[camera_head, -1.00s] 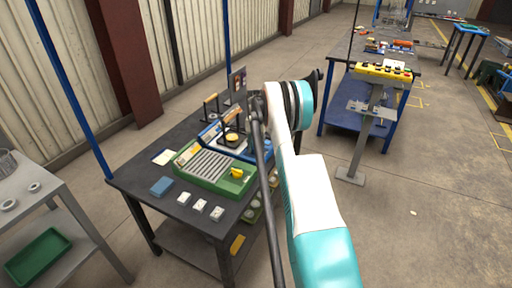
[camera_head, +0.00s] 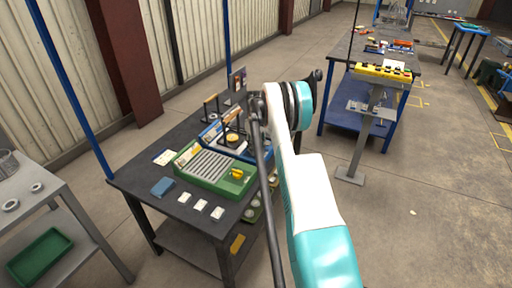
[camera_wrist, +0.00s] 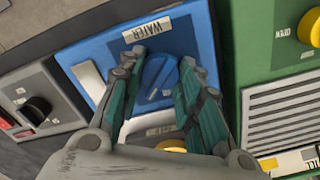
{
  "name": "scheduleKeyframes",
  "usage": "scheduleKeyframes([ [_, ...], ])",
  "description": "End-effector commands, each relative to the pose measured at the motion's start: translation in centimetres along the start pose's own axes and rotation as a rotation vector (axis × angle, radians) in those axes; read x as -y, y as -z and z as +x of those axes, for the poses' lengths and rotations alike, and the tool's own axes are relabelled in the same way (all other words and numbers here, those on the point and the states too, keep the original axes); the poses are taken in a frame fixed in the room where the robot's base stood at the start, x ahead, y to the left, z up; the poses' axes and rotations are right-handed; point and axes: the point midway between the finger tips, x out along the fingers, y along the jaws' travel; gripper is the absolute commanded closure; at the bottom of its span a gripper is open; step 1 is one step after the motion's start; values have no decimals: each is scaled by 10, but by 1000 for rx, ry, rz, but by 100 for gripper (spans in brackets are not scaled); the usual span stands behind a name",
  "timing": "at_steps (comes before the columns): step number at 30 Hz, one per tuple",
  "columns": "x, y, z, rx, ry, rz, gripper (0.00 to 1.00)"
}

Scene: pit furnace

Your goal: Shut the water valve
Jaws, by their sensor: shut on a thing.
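In the wrist view the water valve is a round blue knob (camera_wrist: 160,76) on a blue panel (camera_wrist: 200,40) with a label reading WATER (camera_wrist: 146,29). My gripper (camera_wrist: 158,70) has its two green and grey fingers on either side of the knob, shut on it. Part of the knob is hidden by the fingers. In the head view my arm hides the gripper and the knob; the blue unit (camera_head: 210,132) shows in part on the dark bench (camera_head: 140,190).
A green unit (camera_head: 205,172) with a ribbed top and yellow knob (camera_head: 237,174) stands beside the blue one. A yellow part (camera_wrist: 172,145) is just below the fingers.

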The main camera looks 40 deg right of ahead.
Motion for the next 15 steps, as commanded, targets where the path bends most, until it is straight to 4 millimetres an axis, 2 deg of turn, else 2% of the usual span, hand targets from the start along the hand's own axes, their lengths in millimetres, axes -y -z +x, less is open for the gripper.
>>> scheduleKeyframes([
  [15, 0, 0, 0, 0, 0, -480, 92],
])
